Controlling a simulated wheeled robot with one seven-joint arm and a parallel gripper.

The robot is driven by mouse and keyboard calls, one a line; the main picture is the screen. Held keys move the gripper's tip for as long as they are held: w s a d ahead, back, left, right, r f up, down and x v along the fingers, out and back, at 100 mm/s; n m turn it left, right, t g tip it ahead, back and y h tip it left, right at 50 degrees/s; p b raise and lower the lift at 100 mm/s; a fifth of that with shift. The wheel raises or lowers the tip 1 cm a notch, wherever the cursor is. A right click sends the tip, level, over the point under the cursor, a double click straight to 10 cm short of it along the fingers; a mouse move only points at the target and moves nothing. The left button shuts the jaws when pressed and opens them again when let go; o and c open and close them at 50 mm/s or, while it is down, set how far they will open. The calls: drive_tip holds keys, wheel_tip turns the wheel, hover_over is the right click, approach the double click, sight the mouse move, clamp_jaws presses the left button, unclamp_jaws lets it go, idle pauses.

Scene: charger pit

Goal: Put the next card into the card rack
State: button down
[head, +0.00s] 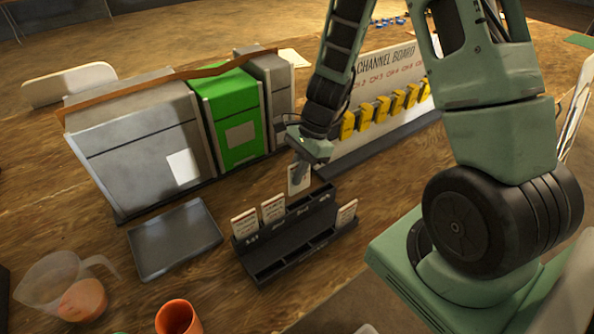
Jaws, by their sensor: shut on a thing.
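The black card rack (292,262) stands on the wooden table and has a back row and a lower front row. Two white cards with red markings, a left one (244,224) and a middle one (273,208), stand upright in the back row. My gripper (300,171) points down at the right part of the back row, shut on a white card (298,183). That card is upright; I cannot tell whether its lower edge is in a slot or just above.
A dark grey tray (174,240) lies left of the rack. Grey bins and a green bin (230,118) stand behind. The channel board (385,72) with yellow blocks is behind right. A clear jug (66,288) and an orange cup (178,318) stand at front left.

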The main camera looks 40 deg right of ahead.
sight(296, 193)
drive_tip(key=shift+f+b, duration=2.7)
drive_tip(key=shift+f, duration=0.6)
drive_tip(key=c, duration=1.5)
unclamp_jaws()
drive_tip(key=shift+r, duration=0.1)
drive_tip(key=p+v, duration=0.2)
drive_tip(key=v, duration=1.5)
drive_tip(key=shift+r, duration=0.2)
